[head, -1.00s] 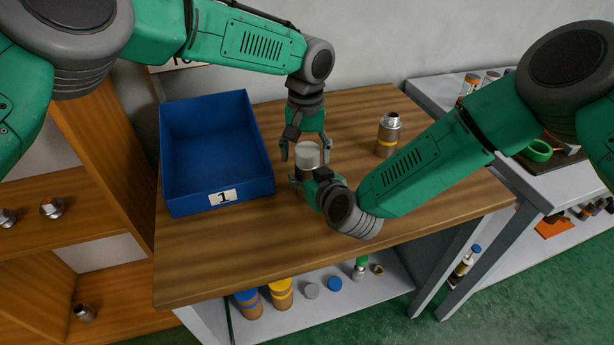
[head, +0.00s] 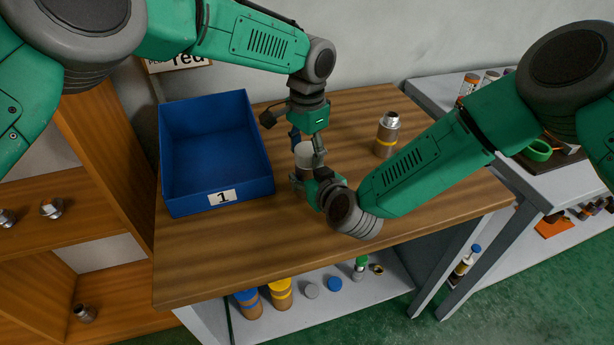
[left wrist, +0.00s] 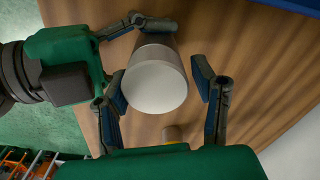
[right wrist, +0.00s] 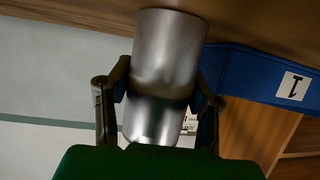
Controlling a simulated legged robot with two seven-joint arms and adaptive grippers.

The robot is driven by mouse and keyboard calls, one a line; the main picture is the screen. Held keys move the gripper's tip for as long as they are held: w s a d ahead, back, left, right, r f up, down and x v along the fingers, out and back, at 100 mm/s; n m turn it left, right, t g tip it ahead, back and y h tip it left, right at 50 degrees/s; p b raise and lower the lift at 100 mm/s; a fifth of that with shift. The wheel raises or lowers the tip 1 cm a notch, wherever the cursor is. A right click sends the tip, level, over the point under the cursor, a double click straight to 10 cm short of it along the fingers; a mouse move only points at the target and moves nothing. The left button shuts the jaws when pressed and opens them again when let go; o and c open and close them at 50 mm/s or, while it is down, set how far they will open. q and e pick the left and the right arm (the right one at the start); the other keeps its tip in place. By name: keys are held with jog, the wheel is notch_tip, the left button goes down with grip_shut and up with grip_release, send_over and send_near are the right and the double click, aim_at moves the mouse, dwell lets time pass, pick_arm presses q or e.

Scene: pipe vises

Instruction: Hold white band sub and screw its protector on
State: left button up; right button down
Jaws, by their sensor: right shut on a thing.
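The sub (right wrist: 165,70) is a silvery metal cylinder in the right wrist view, standing over the wooden bench. My right gripper (right wrist: 160,105) is shut on it, one finger on each side. Its pale white top (head: 305,156) shows in the head view, and the round white face (left wrist: 157,88) fills the middle of the left wrist view. I cannot tell whether this face is the protector or part of the sub, and no white band is clear. My left gripper (left wrist: 160,95) is open above it, its fingers on either side, with a gap at the right finger.
A blue bin (head: 215,150) labelled 1 stands left on the bench (head: 240,235). A yellow-banded sub (head: 387,135) stands upright to the right, behind my right arm. Several caps and containers sit on the lower shelf (head: 320,305). The bench front is clear.

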pick_arm(q)
jog(key=shift+o, duration=1.1)
jog(key=shift+w+a, duration=0.15)
jog(key=shift+a, duration=0.15)
pick_arm(e)
jog(key=shift+d+f, duration=0.15)
jog(key=shift+d, duration=0.05)
pick_arm(q)
jog(key=shift+d, duration=0.1)
pick_arm(e)
jog(key=shift+a, duration=0.1)
pick_arm(q)
jog(key=shift+d+r, duration=0.1)
jog(key=shift+r, duration=0.2)
pick_arm(e)
jog(key=shift+s+a, duration=0.1)
pick_arm(q)
notch_tip(320, 180, up, 11)
jog(key=shift+r, duration=0.2)
pick_arm(e)
jog(key=c, duration=0.7)
grip_release()
